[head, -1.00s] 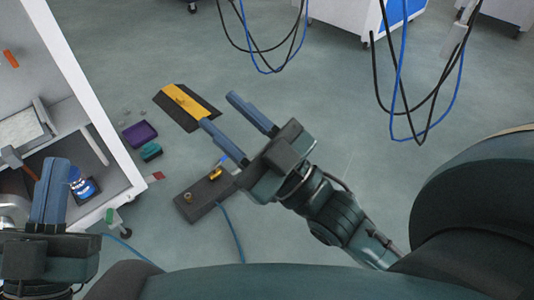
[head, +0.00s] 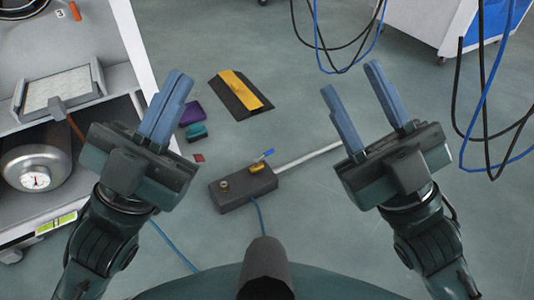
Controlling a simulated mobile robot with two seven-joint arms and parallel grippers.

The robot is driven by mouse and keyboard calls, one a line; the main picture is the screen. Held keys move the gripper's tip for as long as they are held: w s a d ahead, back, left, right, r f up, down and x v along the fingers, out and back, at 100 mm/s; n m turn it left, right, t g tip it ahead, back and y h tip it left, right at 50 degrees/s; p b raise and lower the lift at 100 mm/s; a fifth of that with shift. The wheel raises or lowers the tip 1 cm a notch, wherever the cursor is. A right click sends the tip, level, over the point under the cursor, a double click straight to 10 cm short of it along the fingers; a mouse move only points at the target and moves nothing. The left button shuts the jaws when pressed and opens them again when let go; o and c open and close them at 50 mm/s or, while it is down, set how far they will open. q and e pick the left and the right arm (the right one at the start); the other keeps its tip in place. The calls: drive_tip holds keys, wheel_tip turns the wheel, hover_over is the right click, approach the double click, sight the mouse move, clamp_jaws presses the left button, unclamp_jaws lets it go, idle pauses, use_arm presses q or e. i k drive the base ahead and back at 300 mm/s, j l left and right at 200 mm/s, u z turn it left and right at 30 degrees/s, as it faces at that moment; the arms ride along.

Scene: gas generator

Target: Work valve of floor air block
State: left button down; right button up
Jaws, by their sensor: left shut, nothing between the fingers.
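The floor air block (head: 236,196) is a dark grey box on the floor at the middle of the head view. On its top are a yellow brass valve with a blue lever (head: 264,154) and a small brass fitting (head: 224,186). A blue hose leaves its front side and a pale tube leaves toward the upper right. My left gripper (head: 168,104) is to the left of the block, fingers together and empty. My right gripper (head: 354,84) is to the right of the block, fingers apart with nothing between them. Neither gripper touches the block.
A white cabinet (head: 138,50) with shelves, holding a tank with a gauge (head: 36,168), stands on the left. A black and yellow ramp (head: 240,94), a purple bin (head: 192,114) and a teal box (head: 196,132) lie on the floor. Cables hang at upper right.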

sight(256, 161)
drive_tip(key=i+u, duration=0.4)
drive_tip(key=i+l+u, duration=0.25)
drive_tip(key=i+u, duration=0.2)
drive_tip(key=i, duration=0.05)
